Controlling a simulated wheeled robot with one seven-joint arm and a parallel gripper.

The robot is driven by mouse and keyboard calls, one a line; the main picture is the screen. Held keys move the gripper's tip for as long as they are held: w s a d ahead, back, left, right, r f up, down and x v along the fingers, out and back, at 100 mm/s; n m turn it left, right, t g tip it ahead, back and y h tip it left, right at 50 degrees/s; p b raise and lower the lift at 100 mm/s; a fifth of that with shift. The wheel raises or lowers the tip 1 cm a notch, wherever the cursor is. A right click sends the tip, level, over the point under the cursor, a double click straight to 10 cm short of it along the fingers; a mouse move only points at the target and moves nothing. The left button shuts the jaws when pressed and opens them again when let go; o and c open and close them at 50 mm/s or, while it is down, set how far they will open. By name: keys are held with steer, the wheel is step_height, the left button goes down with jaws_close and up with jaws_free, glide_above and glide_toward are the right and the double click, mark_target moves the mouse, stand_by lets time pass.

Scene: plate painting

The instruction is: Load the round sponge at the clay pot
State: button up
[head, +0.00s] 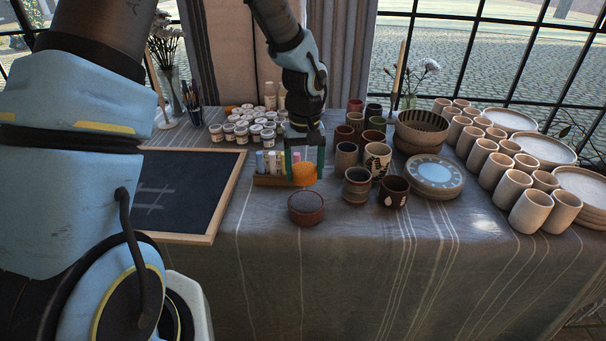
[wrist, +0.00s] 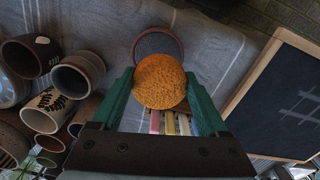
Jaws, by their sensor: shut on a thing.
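The round sponge (wrist: 159,81) is orange and is held between the two green fingers of my gripper (wrist: 163,100) in the wrist view. In the head view the sponge (head: 303,174) shows below my gripper (head: 304,160), in front of a box of chalk sticks. A small round reddish clay pot (head: 306,208) with a dark grey top stands on the cloth, nearer the table's front edge. In the wrist view the clay pot (wrist: 158,42) lies just beyond the sponge, which overlaps its near rim in the picture. I cannot tell the height of the sponge.
A wooden box of chalk sticks (head: 267,180) stands beside the gripper. A framed blackboard (head: 188,193) lies to the left. Several cups (head: 357,186) and a stack of plates (head: 434,172) stand to the right. Paint jars (head: 242,132) sit behind. The cloth in front of the pot is clear.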

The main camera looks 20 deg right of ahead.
mark_target(306, 202)
steer(key=shift+s+d+f, duration=0.1)
steer(key=shift+d+f, duration=0.05)
steer(key=shift+s+f+b, duration=0.1)
steer(key=shift+f+b, duration=2.15)
steer(key=shift+f, duration=0.65)
steer(key=shift+f+b, duration=0.4)
steer(key=shift+f, duration=0.1)
steer(key=shift+r+p, duration=2.7)
steer(key=shift+r, duration=0.85)
steer(key=shift+f, duration=0.1)
